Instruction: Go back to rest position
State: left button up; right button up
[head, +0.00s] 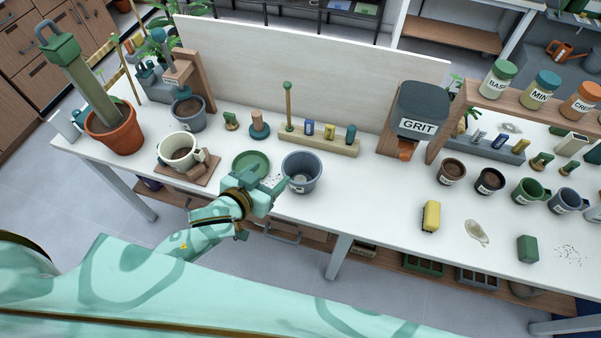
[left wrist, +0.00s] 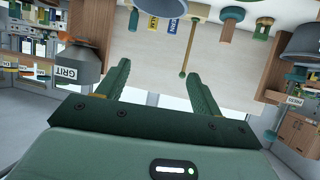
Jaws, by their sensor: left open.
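My left gripper (head: 277,188) is over the front part of the white table, between a green saucer (head: 251,163) and a grey-blue pot (head: 302,172). In the left wrist view its two green fingers (left wrist: 158,85) stand apart with nothing between them. In the head view the fingertips are close to the left side of the grey-blue pot; I cannot tell whether they touch it. My right gripper is not in view.
A grit dispenser (head: 418,115) stands right of centre, before a white back panel (head: 310,75). A terracotta pot (head: 115,128) and a cream pot (head: 179,150) are at left. Grey floor lies in front.

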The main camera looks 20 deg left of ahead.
pick_arm(q)
jog(key=v, duration=0.2)
jog(key=shift+s+a+r, duration=0.1)
jog(key=shift+s+r, duration=0.05)
jog(key=shift+s, duration=0.2)
jog(key=s+a+f+m+g+y+b, duration=0.1)
jog(key=s+a+f+g+b, duration=0.3)
jog(key=f, duration=0.7)
jog(key=s+a+f+m+y+p, duration=0.15)
jog(key=s+f, duration=0.35)
jog(key=f, duration=0.5)
jog(key=s+a+f+g+b, duration=0.2)
jog(key=s+a+f, duration=0.25)
jog(key=f, duration=0.65)
jog(key=s+d+f+g+b, duration=0.1)
jog(key=s+f+g+b, duration=0.1)
jog(key=s+f, duration=0.6)
jog(key=s+d+f+n+g+b, duration=0.1)
jog(key=s+f+b, duration=0.4)
jog(key=s, duration=0.8)
notch_tip(320, 180, down, 4)
jog(key=d+g, duration=0.1)
jog(key=g, duration=0.1)
jog(key=shift+s+d+r+g, duration=0.15)
jog(key=shift+s+d+g, duration=0.05)
jog(key=shift+d+g, duration=0.1)
